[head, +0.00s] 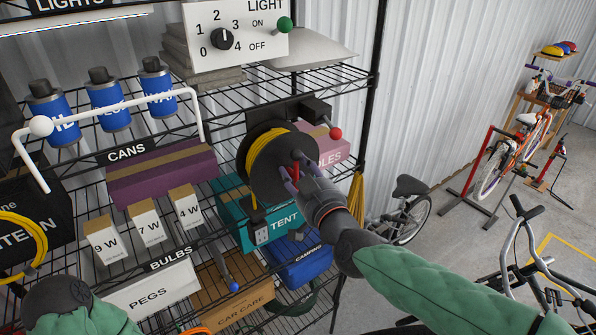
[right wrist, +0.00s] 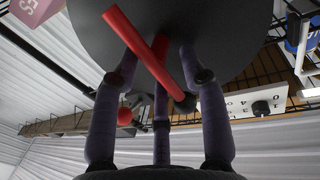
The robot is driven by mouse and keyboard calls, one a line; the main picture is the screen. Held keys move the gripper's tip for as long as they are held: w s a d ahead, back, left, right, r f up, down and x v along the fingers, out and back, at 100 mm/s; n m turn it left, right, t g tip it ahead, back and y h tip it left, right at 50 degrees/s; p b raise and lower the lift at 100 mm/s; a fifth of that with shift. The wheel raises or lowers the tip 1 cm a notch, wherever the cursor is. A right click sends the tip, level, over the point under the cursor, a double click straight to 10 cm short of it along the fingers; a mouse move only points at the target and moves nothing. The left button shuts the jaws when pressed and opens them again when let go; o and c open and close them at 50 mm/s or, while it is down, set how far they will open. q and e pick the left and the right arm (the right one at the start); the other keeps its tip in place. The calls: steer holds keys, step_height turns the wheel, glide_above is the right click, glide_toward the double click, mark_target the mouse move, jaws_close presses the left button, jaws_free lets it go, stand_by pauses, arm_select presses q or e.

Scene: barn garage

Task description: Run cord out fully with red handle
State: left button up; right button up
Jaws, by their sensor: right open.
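A black cord reel (head: 270,165) wound with yellow cord is mounted on the shelf rack. A red handle (head: 297,157) is on its front face; in the right wrist view the red bar (right wrist: 150,52) slants across the dark disc. A red ball knob (head: 335,134) sits on a black bracket right of the reel, and it also shows in the right wrist view (right wrist: 124,116). My right gripper (head: 292,180) is open at the reel face, its fingers spread around the red bar; contact is unclear. My left gripper is out of the frame; only part of my left arm shows, lower left.
A teal tent box (head: 232,212), blue camping box (head: 298,262) and car care box (head: 235,293) are below the reel. A white switch panel (head: 235,35) stands above, and a white rail (head: 110,108) crosses the shelf at left. Bicycles (head: 520,135) stand at right.

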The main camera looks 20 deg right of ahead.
steer(key=shift+w, duration=0.1)
steer(key=shift+c, duration=0.3)
jaws_close()
